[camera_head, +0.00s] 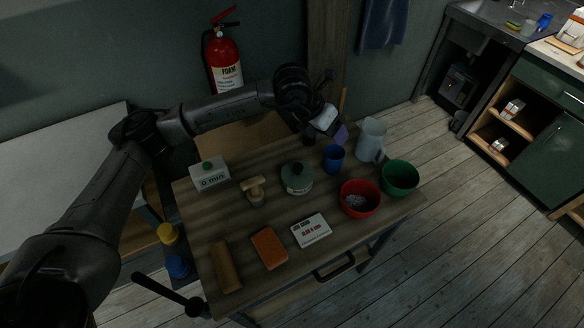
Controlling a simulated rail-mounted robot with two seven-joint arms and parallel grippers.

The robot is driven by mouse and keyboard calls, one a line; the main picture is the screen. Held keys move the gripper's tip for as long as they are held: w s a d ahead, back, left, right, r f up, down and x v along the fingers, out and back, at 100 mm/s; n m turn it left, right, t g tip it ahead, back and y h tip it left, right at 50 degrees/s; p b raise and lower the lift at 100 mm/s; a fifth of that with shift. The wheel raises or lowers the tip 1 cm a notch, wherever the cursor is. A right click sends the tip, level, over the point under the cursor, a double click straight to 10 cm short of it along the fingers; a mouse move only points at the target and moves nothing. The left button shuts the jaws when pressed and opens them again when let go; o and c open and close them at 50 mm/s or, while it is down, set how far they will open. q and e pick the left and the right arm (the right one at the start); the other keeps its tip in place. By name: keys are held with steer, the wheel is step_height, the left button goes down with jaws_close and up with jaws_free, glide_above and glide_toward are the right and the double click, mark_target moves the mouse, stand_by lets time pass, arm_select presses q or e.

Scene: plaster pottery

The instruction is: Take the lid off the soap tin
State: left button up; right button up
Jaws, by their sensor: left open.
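A squat round grey-green tin (297,186) with a pale label, which looks like the soap tin, stands near the middle of the wooden table. Its lid (296,169), with a dark knob on top, is on it. My left gripper (328,123) is above the back of the table, behind and to the right of the tin, apart from it. It is open; its fingers are small and dark in this view, and a purple patch shows beside them. My right gripper is not in view.
A blue cup (333,158), white jug (371,140), red bowl (360,197) and green bowl (400,177) stand right of the tin. A wooden-handled tool (254,190) and timer box (210,178) are left. A card (311,230) and orange block (269,248) lie in front.

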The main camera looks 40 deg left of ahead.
mark_target(298, 166)
arm_select(q)
steer(key=s+a+f+n+g+y, duration=0.3)
steer(key=s+a+g+y, duration=0.1)
steer(key=s+a+y, duration=0.15)
steer(key=shift+h, duration=0.45)
steer(key=f, duration=0.2)
steer(key=w+f, duration=0.1)
steer(key=f, duration=0.2)
steer(key=f+b, duration=0.1)
steer(key=f, duration=0.2)
steer(key=shift+w+a, duration=0.2)
steer(key=shift+a, duration=0.05)
steer(key=shift+w+a+f+b, duration=0.1)
steer(key=shift+f+b, duration=0.1)
steer(key=shift+f, duration=1.15)
steer(key=shift+w+a+f+b, duration=0.1)
steer(key=shift+f+b, duration=0.1)
steer(key=shift+f, duration=1.1)
steer(key=shift+c, duration=0.3)
steer(key=c, duration=1)
steer(key=shift+o, duration=0.2)
steer(key=shift+r, duration=0.15)
